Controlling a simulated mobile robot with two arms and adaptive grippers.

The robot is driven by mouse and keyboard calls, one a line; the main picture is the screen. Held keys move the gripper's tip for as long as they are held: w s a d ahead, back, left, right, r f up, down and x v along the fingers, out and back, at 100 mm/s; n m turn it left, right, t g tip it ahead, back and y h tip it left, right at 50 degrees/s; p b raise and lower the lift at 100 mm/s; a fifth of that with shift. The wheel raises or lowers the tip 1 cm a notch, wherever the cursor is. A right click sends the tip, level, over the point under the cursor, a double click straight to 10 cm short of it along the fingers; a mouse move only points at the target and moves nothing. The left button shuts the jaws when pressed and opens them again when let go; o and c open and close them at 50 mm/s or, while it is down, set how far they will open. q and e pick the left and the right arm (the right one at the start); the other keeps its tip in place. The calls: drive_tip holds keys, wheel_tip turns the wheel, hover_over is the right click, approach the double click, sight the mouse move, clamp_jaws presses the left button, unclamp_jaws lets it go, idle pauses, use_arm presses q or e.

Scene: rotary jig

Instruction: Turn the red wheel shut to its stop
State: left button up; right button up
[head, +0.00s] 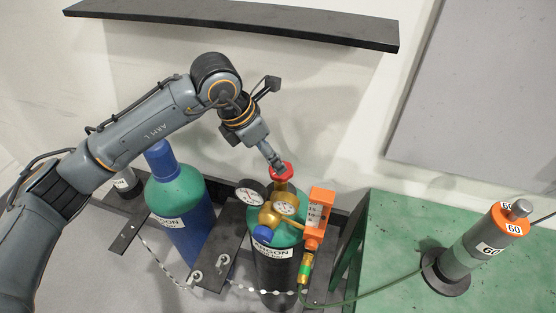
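The red wheel (282,172) sits on top of the brass valve of the front gas cylinder (276,265), which is dark with a green shoulder and an argon label. My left arm reaches in from the left, and its gripper (277,163) points down at the wheel from above. The fingertips are at the wheel's upper edge and cover part of it. The fingers look close together, but whether they grip the wheel is too small to tell. My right gripper is not in view.
Two gauges (284,204), a blue knob (263,234) and an orange flowmeter (319,212) crowd the valve. A blue-green cylinder (185,215) stands left, behind a chain. A green bench (390,260) at right bears an orange-topped grey cylinder (477,250). A dark shelf (240,20) hangs behind.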

use_arm(q)
drive_tip(key=p+x, duration=0.1)
drive_tip(key=x, duration=0.5)
drive_tip(key=shift+d+f, duration=0.1)
drive_tip(key=shift+d, duration=0.05)
drive_tip(key=shift+c, duration=0.3)
drive_tip(key=c, duration=1.1)
